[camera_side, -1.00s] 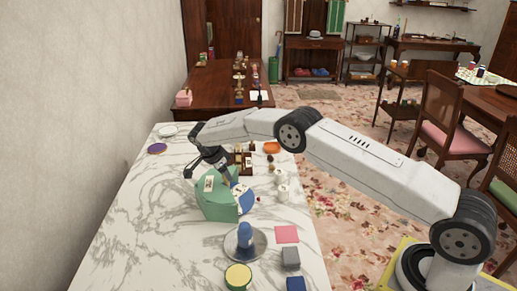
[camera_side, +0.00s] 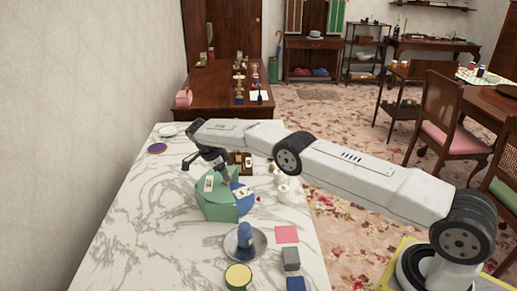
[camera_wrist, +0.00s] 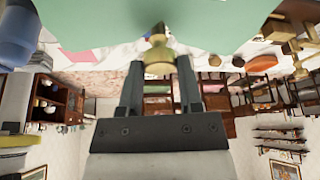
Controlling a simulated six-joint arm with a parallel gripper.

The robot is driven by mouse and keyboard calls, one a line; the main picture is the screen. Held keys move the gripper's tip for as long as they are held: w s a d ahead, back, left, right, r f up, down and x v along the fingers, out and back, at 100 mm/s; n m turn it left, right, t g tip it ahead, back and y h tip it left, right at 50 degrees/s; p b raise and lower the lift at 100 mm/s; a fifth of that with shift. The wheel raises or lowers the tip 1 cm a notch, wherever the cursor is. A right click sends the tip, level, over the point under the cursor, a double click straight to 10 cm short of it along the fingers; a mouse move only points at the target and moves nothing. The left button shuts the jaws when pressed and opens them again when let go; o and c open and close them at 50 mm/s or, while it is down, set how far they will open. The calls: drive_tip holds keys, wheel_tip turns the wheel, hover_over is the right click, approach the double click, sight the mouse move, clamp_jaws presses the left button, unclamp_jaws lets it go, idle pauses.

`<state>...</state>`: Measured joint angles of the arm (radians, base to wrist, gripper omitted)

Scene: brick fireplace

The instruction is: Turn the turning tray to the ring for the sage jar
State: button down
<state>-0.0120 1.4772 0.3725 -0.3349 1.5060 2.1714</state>
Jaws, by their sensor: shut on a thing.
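The likely turning tray is a green block-like piece (camera_side: 216,208) on the marble table, with a blue part (camera_side: 241,197) at its right and small pale labels on top. In the wrist view its green surface (camera_wrist: 190,20) fills the top. My gripper (camera_side: 227,181) is at its upper edge. In the wrist view, my gripper (camera_wrist: 158,68) is shut on a brass knob (camera_wrist: 157,52) by the green surface. The labels are too small to read, so I cannot tell which ring or jar is sage.
A blue jar-like object (camera_side: 245,235) stands on a round metal dish (camera_side: 258,253) in front. A yellow-topped round item (camera_side: 238,275), a pink square (camera_side: 287,234) and a grey block (camera_side: 291,257) lie nearby. White jars (camera_side: 283,190) stand to the right.

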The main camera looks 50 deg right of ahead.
idle(0.4)
drive_tip(key=shift+c, duration=1.3)
unclamp_jaws()
drive_tip(key=shift+r, duration=0.15)
wheel_tip(320, 180, up, 10)
drive_tip(key=a, duration=0.1)
drive_tip(key=shift+w+f, duration=0.2)
drive_tip(key=shift+w, duration=0.05)
